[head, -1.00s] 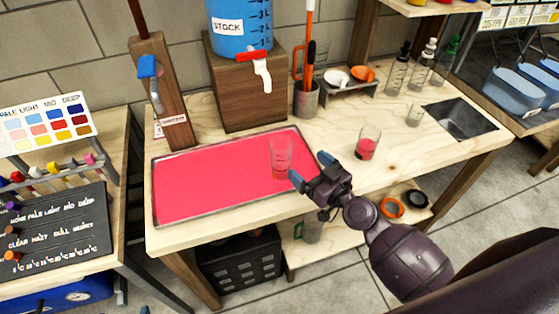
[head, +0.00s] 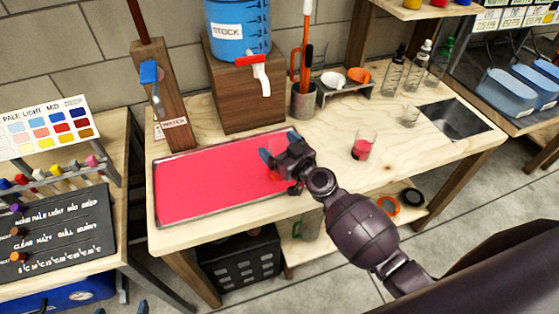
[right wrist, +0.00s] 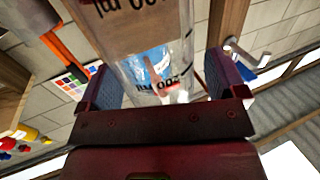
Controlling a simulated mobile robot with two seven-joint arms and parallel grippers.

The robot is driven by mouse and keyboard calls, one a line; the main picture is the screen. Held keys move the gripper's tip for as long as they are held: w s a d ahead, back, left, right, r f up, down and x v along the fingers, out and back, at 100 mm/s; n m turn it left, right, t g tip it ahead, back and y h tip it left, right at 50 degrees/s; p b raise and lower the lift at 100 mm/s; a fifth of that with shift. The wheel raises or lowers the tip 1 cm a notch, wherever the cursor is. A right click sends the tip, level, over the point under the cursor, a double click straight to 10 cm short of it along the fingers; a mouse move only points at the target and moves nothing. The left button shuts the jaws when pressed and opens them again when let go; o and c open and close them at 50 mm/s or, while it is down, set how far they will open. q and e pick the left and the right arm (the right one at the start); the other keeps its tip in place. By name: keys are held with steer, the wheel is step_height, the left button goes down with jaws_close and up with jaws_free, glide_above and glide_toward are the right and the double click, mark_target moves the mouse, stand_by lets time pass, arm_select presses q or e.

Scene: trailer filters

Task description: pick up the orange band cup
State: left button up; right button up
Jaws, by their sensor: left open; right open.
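A clear cup with printed markings (right wrist: 150,65) stands between the fingers of my right gripper in the right wrist view. I cannot make out an orange band on it there. In the head view my right gripper (head: 279,148) is over the pink-red tray (head: 200,185), and its hand hides most of this cup. The right fingers are open, one on each side of the cup; I cannot tell whether they touch it. My left gripper (head: 128,307) shows only its blue fingertips at the bottom edge, apart and empty.
Another clear cup with red contents (head: 363,147) stands right of my right arm.

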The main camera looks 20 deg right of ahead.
steer(key=c, duration=1.3)
steer(key=shift+r, duration=0.25)
